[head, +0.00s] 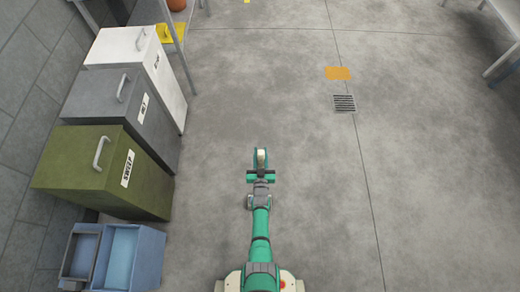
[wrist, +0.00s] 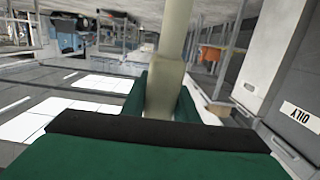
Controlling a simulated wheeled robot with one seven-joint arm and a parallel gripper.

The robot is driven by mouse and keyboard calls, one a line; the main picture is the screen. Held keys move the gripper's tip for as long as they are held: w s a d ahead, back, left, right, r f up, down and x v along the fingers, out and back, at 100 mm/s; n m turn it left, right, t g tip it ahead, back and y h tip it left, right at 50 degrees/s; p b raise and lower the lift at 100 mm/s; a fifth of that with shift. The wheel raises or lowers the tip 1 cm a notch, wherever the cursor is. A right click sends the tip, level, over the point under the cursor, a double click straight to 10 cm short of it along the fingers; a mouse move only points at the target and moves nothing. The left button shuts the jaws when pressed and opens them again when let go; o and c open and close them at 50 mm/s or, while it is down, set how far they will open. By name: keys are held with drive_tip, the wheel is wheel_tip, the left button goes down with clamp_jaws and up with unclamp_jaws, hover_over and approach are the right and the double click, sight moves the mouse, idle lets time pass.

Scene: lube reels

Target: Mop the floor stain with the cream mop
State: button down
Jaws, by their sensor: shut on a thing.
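My gripper (head: 261,175) is out in front of my base, over the bare floor (head: 300,200). It is shut on the cream mop (head: 261,157), of which only a short pale end shows in the head view. In the wrist view the mop's cream handle (wrist: 171,85) stands between my green fingers (wrist: 160,100) and runs up out of the picture. The mop's head is not seen.
Blue tubs (head: 130,255) stand nearer. A floor drain (head: 344,103) and an orange patch (head: 338,73) lie ahead right. The middle floor is clear.

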drive_tip(key=s+f+g, duration=0.1)
drive_tip(key=s+f, duration=0.1)
drive_tip(key=s, duration=2.4)
drive_tip(key=shift+s+a+f, duration=0.3)
idle(0.8)
drive_tip(key=shift+s, duration=0.1)
drive_tip(key=shift+s, duration=2)
drive_tip(key=w+g, duration=0.3)
drive_tip(key=w, duration=0.5)
drive_tip(key=shift+d+f, duration=0.25)
drive_tip(key=shift+f, duration=0.05)
